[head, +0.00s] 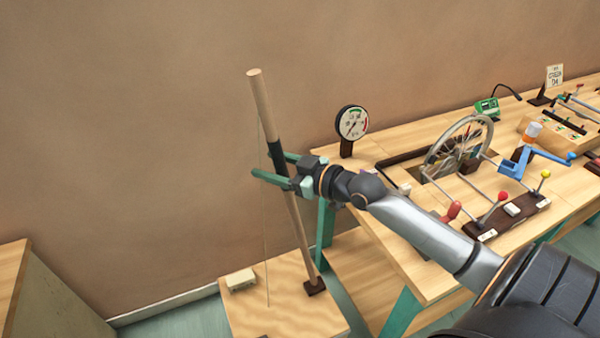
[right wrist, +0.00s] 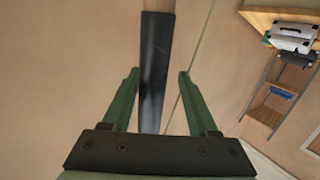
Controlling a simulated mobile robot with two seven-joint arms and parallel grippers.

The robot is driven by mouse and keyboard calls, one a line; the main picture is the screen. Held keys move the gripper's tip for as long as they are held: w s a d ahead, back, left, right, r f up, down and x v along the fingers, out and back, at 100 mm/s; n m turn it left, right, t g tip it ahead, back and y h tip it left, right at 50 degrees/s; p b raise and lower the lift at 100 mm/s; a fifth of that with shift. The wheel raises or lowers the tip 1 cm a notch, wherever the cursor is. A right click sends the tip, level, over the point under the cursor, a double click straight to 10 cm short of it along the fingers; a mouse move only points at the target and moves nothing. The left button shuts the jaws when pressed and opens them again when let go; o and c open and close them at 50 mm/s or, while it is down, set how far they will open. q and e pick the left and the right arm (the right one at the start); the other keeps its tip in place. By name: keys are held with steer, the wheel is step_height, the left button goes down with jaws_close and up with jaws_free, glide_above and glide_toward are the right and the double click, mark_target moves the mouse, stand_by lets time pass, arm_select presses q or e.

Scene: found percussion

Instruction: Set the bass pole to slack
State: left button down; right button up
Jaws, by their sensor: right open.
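The bass pole (head: 262,97) is a pale wooden stick with a black sleeve (head: 275,155), tilted with its top to the left. Its foot sits in a dark block (head: 314,287) on a low wooden platform (head: 250,310). A thin string (head: 266,240) runs from near its top down to the platform. My right gripper (head: 270,165) is open at the sleeve's height. In the right wrist view the black sleeve (right wrist: 155,70) shows between the open green fingers (right wrist: 155,95), with gaps on both sides; I cannot tell the depth. My left gripper is not in view.
The bench (head: 400,260) also carries a spoked wheel (head: 460,148), levers with coloured knobs (head: 502,197) and a blue crank (head: 535,155). A small cream block (head: 240,280) lies on the platform. The wall is behind.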

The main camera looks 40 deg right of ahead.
steer(key=v, duration=1)
steer(key=shift+s+b, duration=0.2)
steer(key=shift+b, duration=0.15)
steer(key=shift+r, duration=0.15)
